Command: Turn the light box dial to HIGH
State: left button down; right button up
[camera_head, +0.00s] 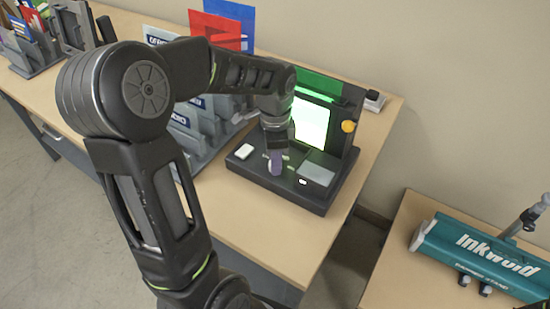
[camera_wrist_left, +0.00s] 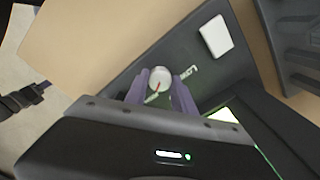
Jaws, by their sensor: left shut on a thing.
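The light box (camera_head: 262,178) is a dark base with an upright back on the table's right part. Its panel (camera_head: 311,123) glows pale green-white. My left gripper (camera_head: 276,164) reaches down to the base's front. In the left wrist view its two purple fingers (camera_wrist_left: 162,88) are shut on the sides of a round pale dial (camera_wrist_left: 160,76). In the head view the gripper mostly hides the dial. My right gripper is not in view.
A white block (camera_head: 243,151) sits on the base left of the dial, and a grey plate (camera_head: 316,174) to the right. A yellow knob (camera_head: 348,127) is on the right upright. Grey racks (camera_head: 200,138) stand close left. A teal Inkwold device (camera_head: 480,257) is on another table.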

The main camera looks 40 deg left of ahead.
pick_arm(q)
jog(key=shift+w+r, duration=0.1)
dwell(0.4)
jog(key=c, duration=1.1)
grip_release()
jog(key=shift+o, duration=0.2)
notch_tip(320, 180, up, 8)
jog(key=shift+f+b, duration=0.15)
jog(key=shift+b, duration=0.2)
